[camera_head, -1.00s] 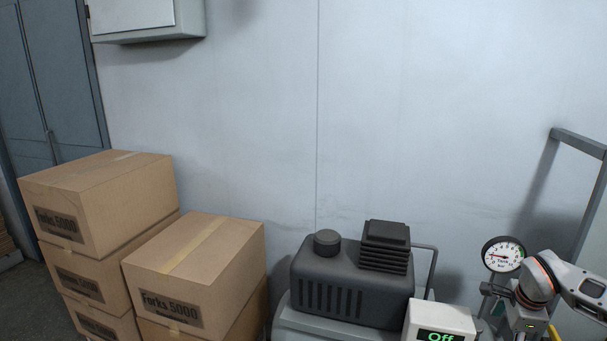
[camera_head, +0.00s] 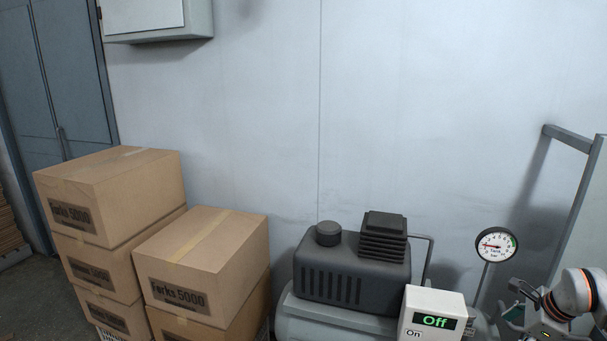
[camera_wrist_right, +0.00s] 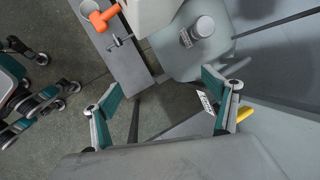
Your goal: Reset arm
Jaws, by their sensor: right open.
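My right gripper (camera_head: 520,316) is at the lower right of the head view, below the pressure gauge (camera_head: 496,245) and right of the white control box (camera_head: 432,314). The box's display reads green "Off", with an "On" label below it. In the right wrist view my right gripper (camera_wrist_right: 160,98) has its two teal-padded fingers spread wide, with nothing between them but the floor and grey surfaces beyond.
A dark compressor (camera_head: 352,265) stands against the wall, left of the control box. Stacked cardboard boxes (camera_head: 112,197) fill the left. A grey metal frame (camera_head: 577,215) rises at the right. The wrist view shows an orange handle (camera_wrist_right: 102,17) and a yellow part (camera_wrist_right: 245,113).

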